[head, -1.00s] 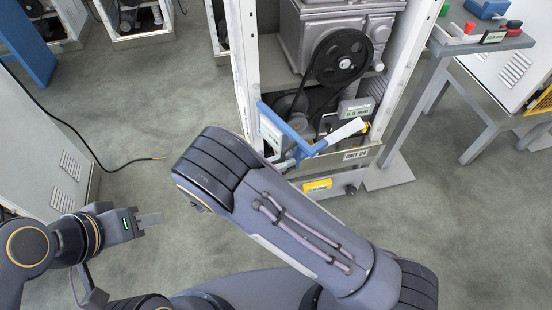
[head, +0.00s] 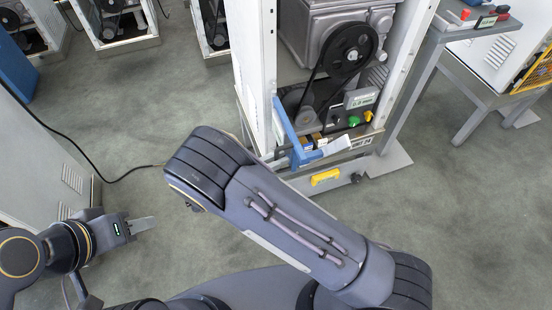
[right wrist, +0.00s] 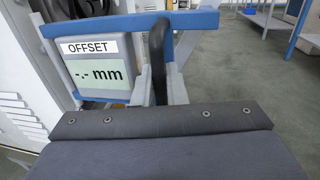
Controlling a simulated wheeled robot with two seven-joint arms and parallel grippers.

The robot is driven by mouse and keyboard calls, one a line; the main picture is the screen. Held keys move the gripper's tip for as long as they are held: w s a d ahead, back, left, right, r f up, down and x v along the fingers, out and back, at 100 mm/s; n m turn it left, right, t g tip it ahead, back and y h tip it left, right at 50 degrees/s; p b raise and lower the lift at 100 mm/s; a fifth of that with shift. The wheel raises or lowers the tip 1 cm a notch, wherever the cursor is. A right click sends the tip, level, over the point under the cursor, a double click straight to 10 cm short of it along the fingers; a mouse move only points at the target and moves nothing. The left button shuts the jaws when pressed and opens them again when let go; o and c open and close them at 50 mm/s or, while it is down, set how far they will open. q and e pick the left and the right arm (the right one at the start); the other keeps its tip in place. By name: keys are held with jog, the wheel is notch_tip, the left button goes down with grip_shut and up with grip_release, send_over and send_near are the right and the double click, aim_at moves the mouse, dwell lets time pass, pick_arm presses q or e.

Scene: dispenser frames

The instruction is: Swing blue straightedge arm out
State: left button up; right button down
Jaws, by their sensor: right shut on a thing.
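The blue straightedge arm (head: 286,125) is at the lower front of the open machine cabinet, angled out past its left post. A blue part with a pale end (head: 335,148) crosses the front near the UNIT 24 label. In the right wrist view the blue bar (right wrist: 205,20) spans the top, with an OFFSET readout (right wrist: 98,72) showing dashes. My right gripper (right wrist: 160,85) has its grey fingers shut on the black handle (right wrist: 158,48) by the bar. In the head view my forearm hides this gripper. My left gripper (head: 143,224) is low at the left, away from the cabinet; its finger gap is unclear.
The cabinet's belt and pulley (head: 350,47) show inside, with a small display (head: 361,97) and a green button (head: 353,121). A yellow object (head: 325,177) sits at its base. A grey bench (head: 440,35) stands close right.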

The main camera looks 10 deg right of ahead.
jog(key=c, duration=1.6)
grip_release()
jog(key=shift+w, duration=0.1)
jog(key=v, duration=0.7)
jog(key=shift+a, duration=0.4)
jog(key=shift+s, duration=0.2)
